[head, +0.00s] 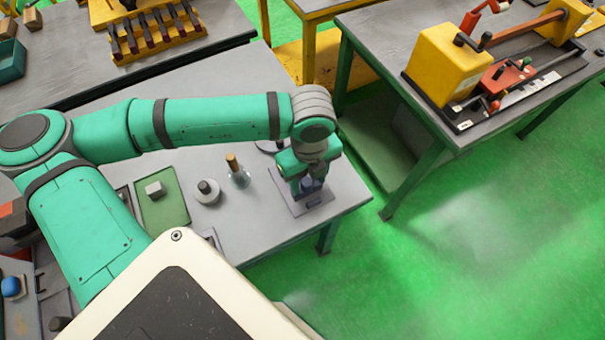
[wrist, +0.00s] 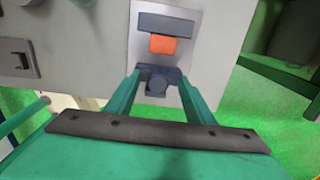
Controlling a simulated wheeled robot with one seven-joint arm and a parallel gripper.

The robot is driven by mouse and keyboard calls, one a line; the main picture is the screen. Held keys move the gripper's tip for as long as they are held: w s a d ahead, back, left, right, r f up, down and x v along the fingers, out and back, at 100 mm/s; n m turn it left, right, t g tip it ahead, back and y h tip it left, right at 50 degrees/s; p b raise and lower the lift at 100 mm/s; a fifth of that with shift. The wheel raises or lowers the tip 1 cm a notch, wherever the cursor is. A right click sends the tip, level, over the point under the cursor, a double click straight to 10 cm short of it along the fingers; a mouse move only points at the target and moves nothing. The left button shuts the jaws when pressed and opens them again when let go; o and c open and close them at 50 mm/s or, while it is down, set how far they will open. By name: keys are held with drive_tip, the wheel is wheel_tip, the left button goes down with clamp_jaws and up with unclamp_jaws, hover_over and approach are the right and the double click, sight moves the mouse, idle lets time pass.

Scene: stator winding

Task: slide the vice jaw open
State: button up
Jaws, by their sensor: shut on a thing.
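The vice stands on a light base plate (head: 306,205) at the right corner of the grey bench. In the wrist view its dark blue-grey far jaw (wrist: 181,25) lies across the plate, with an orange block (wrist: 162,44) against it. The near jaw (wrist: 150,72) sits apart from the orange block, with a small gap between them. A round dark knob (wrist: 157,85) is on the near jaw's front. My gripper (wrist: 158,78) is shut on the near jaw, one finger on each side. In the head view my gripper (head: 309,185) hides most of the vice.
A glass bottle with a brown stopper (head: 238,172), a round grey part (head: 207,192) and a green tray (head: 163,204) stand left of the vice. The bench edge is close on the right. Another bench with a yellow machine (head: 447,62) stands beyond a gap.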

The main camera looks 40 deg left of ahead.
sight(307, 183)
drive_tip(key=shift+s+d+f, duration=0.1)
drive_tip(key=shift+d+f, duration=0.05)
drive_tip(key=shift+f, duration=0.35)
drive_tip(key=shift+r, duration=1.65)
drive_tip(key=shift+s+r, duration=0.1)
drive_tip(key=shift+r, duration=1.35)
